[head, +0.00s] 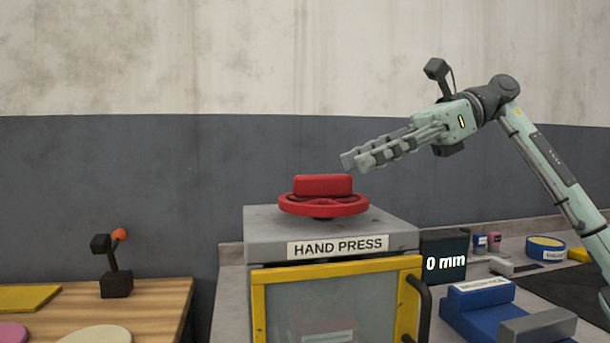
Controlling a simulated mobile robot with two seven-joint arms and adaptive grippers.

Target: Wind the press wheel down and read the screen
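The red press wheel (322,204) lies flat on top of the grey hand press (410,235), with a raised red block-shaped grip on it. The black screen (443,258) to the right of the press reads "0 mm"; its left edge may be partly cut off by the press. My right gripper (354,161) is above and slightly right of the wheel, pointing left and a little down, apart from it. Its fingers overlap in this view, so their gap is unclear. No object shows in them. My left gripper is out of view.
The press has a yellow-framed clear door (335,272) with a dark handle (420,305). Blue blocks (480,302), a yellow-blue tin (545,248) and small items stand right. A wooden table (160,297) at left holds a black stand with an orange ball (120,235).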

